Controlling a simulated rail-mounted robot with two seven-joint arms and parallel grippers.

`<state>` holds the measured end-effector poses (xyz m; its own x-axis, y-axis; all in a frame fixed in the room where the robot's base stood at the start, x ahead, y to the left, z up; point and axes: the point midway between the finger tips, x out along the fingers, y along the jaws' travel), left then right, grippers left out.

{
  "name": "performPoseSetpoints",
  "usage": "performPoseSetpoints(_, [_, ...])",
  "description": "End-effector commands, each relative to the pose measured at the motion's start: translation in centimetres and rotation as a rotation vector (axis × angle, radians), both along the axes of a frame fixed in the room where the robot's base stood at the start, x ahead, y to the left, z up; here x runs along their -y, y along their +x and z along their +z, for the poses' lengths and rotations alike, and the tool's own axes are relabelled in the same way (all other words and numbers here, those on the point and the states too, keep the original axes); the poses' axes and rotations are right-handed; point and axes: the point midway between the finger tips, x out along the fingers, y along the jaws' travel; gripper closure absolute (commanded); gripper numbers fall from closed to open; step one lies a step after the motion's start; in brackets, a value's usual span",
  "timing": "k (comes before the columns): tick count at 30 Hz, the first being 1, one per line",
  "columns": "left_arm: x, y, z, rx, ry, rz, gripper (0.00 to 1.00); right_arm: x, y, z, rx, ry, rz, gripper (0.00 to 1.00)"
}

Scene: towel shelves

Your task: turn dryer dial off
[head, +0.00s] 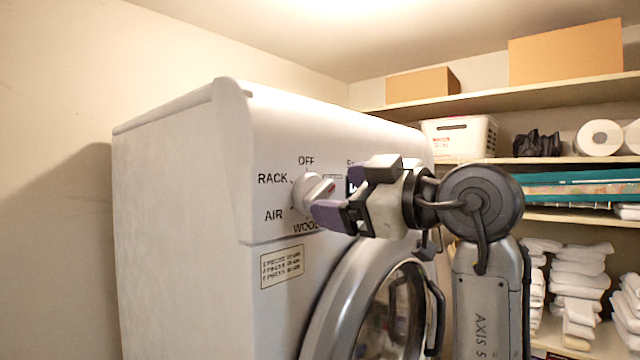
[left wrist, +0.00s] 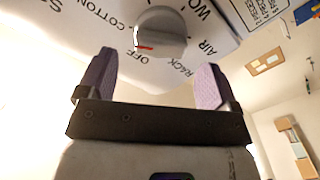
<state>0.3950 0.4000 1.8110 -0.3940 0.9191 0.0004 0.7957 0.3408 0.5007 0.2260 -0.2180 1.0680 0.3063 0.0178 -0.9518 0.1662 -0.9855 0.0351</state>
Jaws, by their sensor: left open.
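The dryer dial (head: 312,192) is a round white-grey knob on the front panel of the white dryer (head: 180,200), ringed by the labels OFF, RACK, AIR and WOOL. In the left wrist view the dial (left wrist: 162,30) carries a red mark on the side facing the OFF label; exact alignment is hard to tell. My left gripper (head: 342,196) is open, with purple finger pads in front of the panel, close to the dial. In the wrist view the dial sits just beyond and between the fingertips (left wrist: 156,66), not gripped. The fingers partly cover the labels right of the dial.
The dryer's round door (head: 335,315) with a dark handle is below the dial. Shelves at the right hold cardboard boxes (head: 565,52), a white basket (head: 460,136), paper rolls (head: 599,138) and folded towels (head: 580,275). A bare wall (head: 50,200) is at the left.

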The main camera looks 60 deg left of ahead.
Motion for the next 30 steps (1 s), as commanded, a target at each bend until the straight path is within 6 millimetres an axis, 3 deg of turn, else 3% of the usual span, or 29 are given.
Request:
performPoseSetpoints(9, [-3.5, -1.5, 0.1, -0.001, 0.000, 0.000, 0.15, 0.0, 0.0, 1.3, 0.000, 0.000, -0.001, 0.57])
performPoseSetpoints(23, [-4.3, -1.8, 0.0, -0.001, 0.000, -0.001, 0.15, -0.1, 0.0, 1.4, 0.001, 0.003, -0.001, 0.57])
performPoseSetpoints(30, [-4.3, -1.8, 0.0, -0.001, 0.000, -0.001, 0.35, -0.1, 0.0, 1.4, 0.000, 0.002, -0.001, 0.57])
